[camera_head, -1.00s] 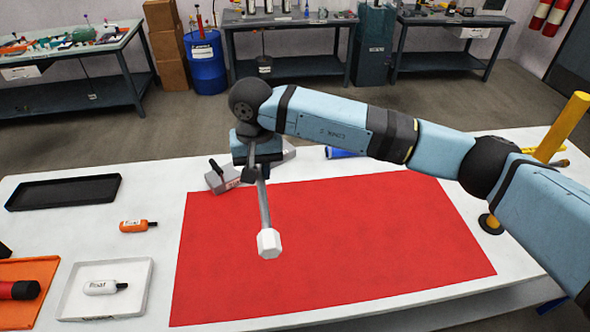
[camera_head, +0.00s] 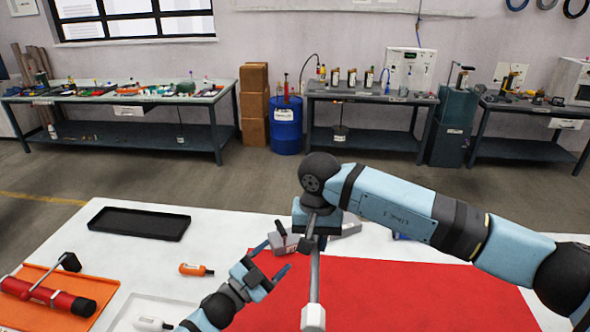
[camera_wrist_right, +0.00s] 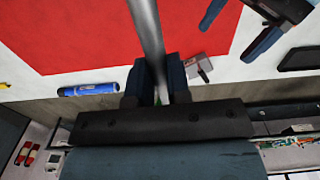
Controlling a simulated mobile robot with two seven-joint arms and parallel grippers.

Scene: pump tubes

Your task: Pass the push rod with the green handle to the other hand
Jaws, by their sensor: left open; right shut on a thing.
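The push rod (camera_head: 315,275) is a straight grey shaft with a white faceted end piece (camera_head: 313,318) at its lower end. It hangs nearly upright above the red mat (camera_head: 400,290). My right gripper (camera_head: 312,228) is shut on the rod's upper part. In the right wrist view the rod (camera_wrist_right: 147,30) runs out from between the jaws (camera_wrist_right: 158,90), with a small bit of green between them; the rest of the handle is hidden. My left gripper (camera_head: 270,258) is open and empty, left of the rod and apart from it. It also shows in the right wrist view (camera_wrist_right: 245,25).
On the white table are a black tray (camera_head: 140,223), an orange bottle (camera_head: 195,270), a white bottle (camera_head: 152,324) in a white tray (camera_head: 185,308), and an orange tray (camera_head: 45,272) with a red cylinder (camera_head: 50,297). A blue cylinder (camera_wrist_right: 88,89) lies near the mat.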

